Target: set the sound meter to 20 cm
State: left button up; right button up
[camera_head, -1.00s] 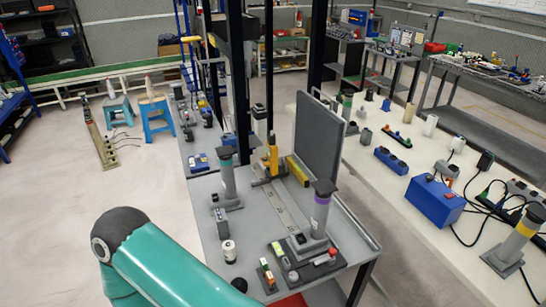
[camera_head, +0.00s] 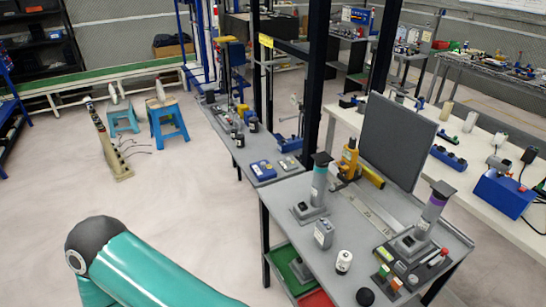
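On the grey bench a flat metal rail (camera_head: 374,213) runs from a purple-banded column (camera_head: 428,215) on a grey base, near right, toward a yellow upright device (camera_head: 347,160) at its far end. The yellow device may be the sound meter; I cannot tell for sure. A small grey box with a pale face (camera_head: 323,233) stands upright near the bench's left edge. A teal-banded column (camera_head: 317,188) stands behind it. Scale marks on the rail are too small to read. Neither gripper shows; only a teal arm link of mine is at lower left.
A dark upright panel (camera_head: 398,140) lines the bench's far right side. A white cylinder (camera_head: 343,262), a black round object (camera_head: 365,296) and small coloured blocks (camera_head: 388,277) sit near the front. A black post (camera_head: 316,80) rises behind. Open floor lies left.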

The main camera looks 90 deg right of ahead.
aim_at(350, 155)
jog(key=u, duration=0.15)
jog(key=i, duration=1.3)
jog(key=z, duration=3.65)
jog(key=i, duration=1.35)
jog(key=u, duration=0.4)
